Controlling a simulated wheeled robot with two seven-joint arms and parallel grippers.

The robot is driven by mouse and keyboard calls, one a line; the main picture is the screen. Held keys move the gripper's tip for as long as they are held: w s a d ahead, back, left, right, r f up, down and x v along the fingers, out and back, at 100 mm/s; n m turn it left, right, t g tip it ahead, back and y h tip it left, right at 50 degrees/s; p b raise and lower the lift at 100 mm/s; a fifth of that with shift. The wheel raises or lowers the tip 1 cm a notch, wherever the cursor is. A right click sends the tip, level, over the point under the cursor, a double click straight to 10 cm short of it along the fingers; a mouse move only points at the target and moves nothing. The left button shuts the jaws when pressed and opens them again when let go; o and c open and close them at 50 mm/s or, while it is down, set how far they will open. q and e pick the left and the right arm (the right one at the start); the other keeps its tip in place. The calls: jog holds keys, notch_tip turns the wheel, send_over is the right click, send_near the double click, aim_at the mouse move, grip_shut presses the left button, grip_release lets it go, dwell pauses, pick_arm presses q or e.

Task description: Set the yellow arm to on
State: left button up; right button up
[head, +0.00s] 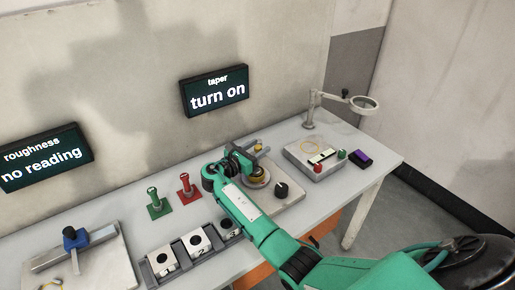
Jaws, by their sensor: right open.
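My right arm reaches in from the lower right, and my right gripper (245,163) is over the lapping machine (290,197) on the bench. The gripper is open. A small yellow part (258,179), which may be the yellow arm, shows just below the gripper beside the round plate. My gripper and wrist hide part of it, and I cannot tell its setting or whether the fingers touch it. A black knob (282,191) is on the front right of the machine. The taper display (214,92) on the wall reads "turn on". My left gripper is not in view.
Left of my arm are a green stand (158,206), a red stand (187,188) and a grey rack (162,262) of blocks. To the right are a box (315,160) with red and green buttons, a purple block (361,159) and a magnifier (363,103). The roughness display (45,157) reads "no reading".

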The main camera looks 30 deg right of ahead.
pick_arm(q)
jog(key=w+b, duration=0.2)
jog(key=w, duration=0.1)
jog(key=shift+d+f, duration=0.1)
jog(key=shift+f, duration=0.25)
pick_arm(e)
jog(key=v, duration=1.3)
jog(key=shift+a, duration=0.3)
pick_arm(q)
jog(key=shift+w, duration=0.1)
